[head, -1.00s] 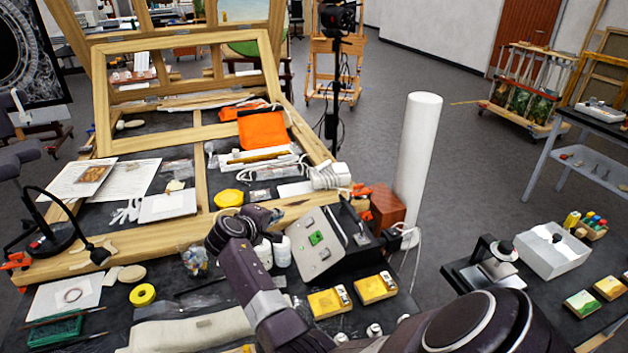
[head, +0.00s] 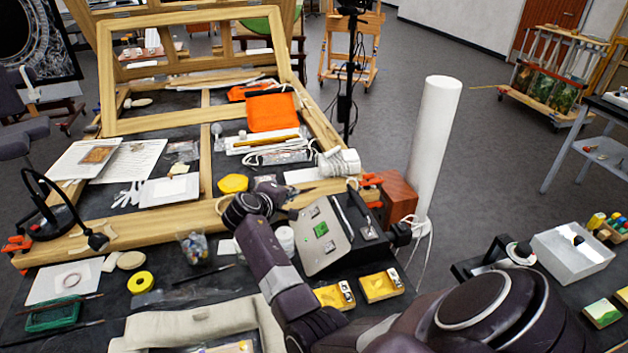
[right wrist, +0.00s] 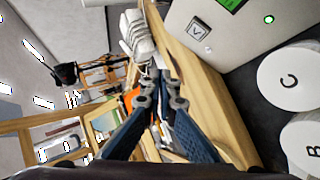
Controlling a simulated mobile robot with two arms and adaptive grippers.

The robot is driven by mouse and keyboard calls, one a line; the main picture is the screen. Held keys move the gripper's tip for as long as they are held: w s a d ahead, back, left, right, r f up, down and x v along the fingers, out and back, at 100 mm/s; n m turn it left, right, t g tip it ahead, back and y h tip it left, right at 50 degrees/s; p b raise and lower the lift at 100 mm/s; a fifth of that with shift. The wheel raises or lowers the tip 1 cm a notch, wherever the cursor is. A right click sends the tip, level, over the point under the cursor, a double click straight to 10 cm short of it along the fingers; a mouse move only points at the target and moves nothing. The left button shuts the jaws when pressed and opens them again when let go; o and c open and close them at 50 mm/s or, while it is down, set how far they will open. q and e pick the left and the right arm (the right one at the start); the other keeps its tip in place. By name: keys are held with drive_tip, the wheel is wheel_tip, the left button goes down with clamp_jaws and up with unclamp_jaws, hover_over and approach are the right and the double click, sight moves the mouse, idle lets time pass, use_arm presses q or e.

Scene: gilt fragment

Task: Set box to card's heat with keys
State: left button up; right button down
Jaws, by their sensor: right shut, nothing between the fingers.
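The box (head: 325,235) is a grey unit with a sloped front panel, standing on the dark bench at the middle right. Its panel has a small green display (head: 321,230) and several small keys. I cannot tell which paper is the card. My left gripper is not in view.
White jars with lettered lids, one marked C (right wrist: 288,80), stand close to the box. Two yellow blocks (head: 380,285) lie in front of it. A brown wooden block (head: 398,197) and a tall white roll (head: 434,140) stand right. A wooden frame (head: 180,218) lies behind.

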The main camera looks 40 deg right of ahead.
sight(313, 209)
drive_tip(key=d+f+b, duration=0.1)
drive_tip(key=f, duration=0.1)
drive_tip(key=s+d+f+b, duration=0.1)
drive_tip(key=f, duration=0.1)
drive_tip(key=d+f+b, duration=0.1)
drive_tip(key=shift+s+f, duration=0.4)
drive_tip(key=shift+s+d+f+b, duration=0.15)
drive_tip(key=shift+d+f+b, duration=0.1)
drive_tip(key=shift+f+b, duration=0.1)
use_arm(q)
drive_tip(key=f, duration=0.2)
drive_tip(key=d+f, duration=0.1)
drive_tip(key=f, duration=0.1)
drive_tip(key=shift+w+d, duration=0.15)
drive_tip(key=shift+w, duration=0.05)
use_arm(e)
drive_tip(key=shift+r, duration=0.1)
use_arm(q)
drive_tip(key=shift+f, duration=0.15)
use_arm(e)
drive_tip(key=shift+s+d+f, duration=0.1)
drive_tip(key=shift+d+f, duration=0.1)
drive_tip(key=shift+f, duration=0.2)
